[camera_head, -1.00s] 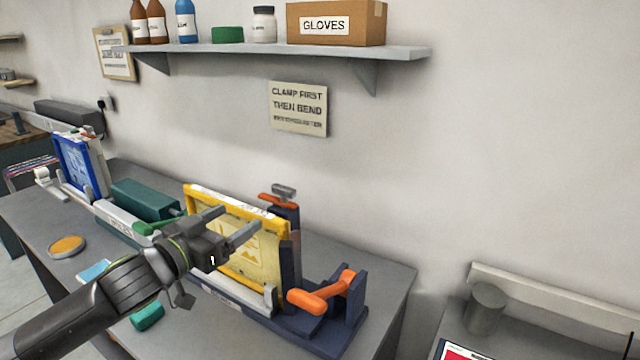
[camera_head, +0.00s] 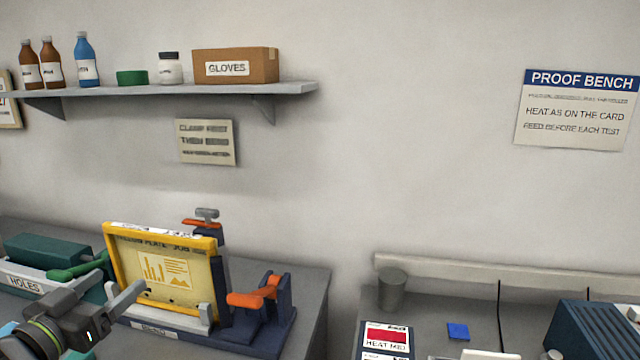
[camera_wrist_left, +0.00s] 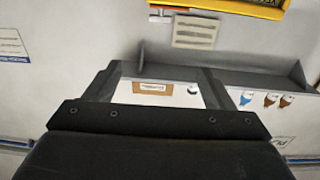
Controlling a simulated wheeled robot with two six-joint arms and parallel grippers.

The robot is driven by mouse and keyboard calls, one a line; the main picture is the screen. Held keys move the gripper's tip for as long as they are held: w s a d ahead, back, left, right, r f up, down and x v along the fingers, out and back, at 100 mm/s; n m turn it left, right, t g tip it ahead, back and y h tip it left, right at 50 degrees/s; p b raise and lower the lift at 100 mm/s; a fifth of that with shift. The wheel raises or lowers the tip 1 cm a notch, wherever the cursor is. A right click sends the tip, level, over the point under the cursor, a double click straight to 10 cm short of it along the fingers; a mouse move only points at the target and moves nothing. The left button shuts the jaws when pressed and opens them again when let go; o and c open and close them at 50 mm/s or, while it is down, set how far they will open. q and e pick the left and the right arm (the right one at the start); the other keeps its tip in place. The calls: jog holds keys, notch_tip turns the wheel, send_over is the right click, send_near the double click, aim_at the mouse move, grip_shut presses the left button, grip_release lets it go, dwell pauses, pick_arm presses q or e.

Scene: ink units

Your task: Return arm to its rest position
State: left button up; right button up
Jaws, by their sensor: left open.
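My left gripper (camera_head: 119,281) is at the lower left of the head view, open with nothing between its fingers. It appears in front of the lower left part of a yellow-framed plate (camera_head: 178,270), which stands upright in the blue and white fixture labelled BEND (camera_head: 180,334). I cannot tell the exact gap between them. In the left wrist view, the gripper's dark fingers (camera_wrist_left: 158,92) are apart, with the wall shelf seen upside down between them. My right gripper is not in view.
An orange-handled clamp (camera_head: 255,292) stands right of the plate. A green unit labelled HOLES (camera_head: 45,248) is at left. A shelf (camera_head: 200,90) with bottles and a gloves box (camera_head: 235,66) is above. A second bench (camera_head: 430,300) at right holds a grey cup (camera_head: 392,290).

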pick_arm(q)
jog(key=s+f+n+g+y, duration=0.1)
jog(key=s+f+g+y, duration=0.1)
jog(key=s+f, duration=0.35)
jog(key=s+a+f+n+g+y, duration=0.1)
jog(key=s+f+g+y, duration=0.1)
jog(key=f, duration=0.7)
jog(key=s+f+n+g+y, duration=0.1)
jog(key=s+f+g+y, duration=0.1)
jog(key=s+f, duration=0.35)
jog(key=s+d+f+g, duration=0.35)
jog(key=s+f, duration=0.25)
jog(key=s, duration=0.3)
jog(key=s+d+f+g, duration=0.2)
jog(key=s+f+g, duration=0.3)
jog(key=s+f, duration=0.25)
notch_tip(320, 180, down, 25)
jog(key=a, duration=0.2)
jog(key=s+d+f+g+h+b, duration=0.1)
jog(key=s+f+g, duration=0.1)
jog(key=s+f, duration=1.3)
jog(key=shift+d+f, duration=0.2)
jog(key=shift+f, duration=0.25)
